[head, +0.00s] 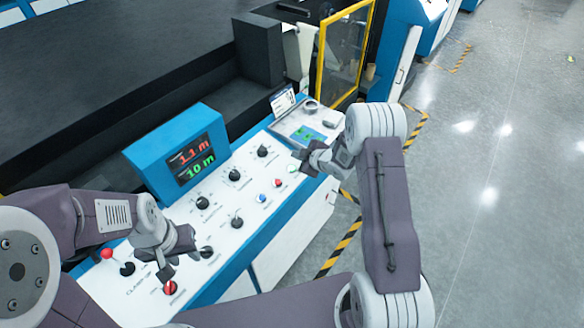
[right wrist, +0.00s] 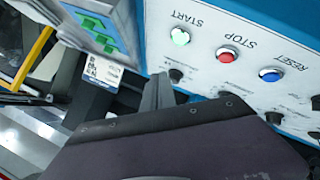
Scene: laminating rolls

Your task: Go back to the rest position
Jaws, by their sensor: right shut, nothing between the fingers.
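My right gripper (head: 301,161) is shut and empty over the far right part of the white control panel (head: 222,252), close to the green START button. In the right wrist view its fingers (right wrist: 158,92) show as a narrow grey shape, apart from the lit green START button (right wrist: 180,37). The red STOP button (right wrist: 227,55) and blue RESET button (right wrist: 271,75) are beside it. My left gripper (head: 165,271) hangs over the near left part of the panel, by a red button (head: 170,289). Its finger opening is too small to tell.
A blue display box (head: 150,160) reads 1.1 m in red and 10 m in green. A yellow-framed guard (head: 320,60) stands behind. Grey floor (head: 500,200) is open at right.

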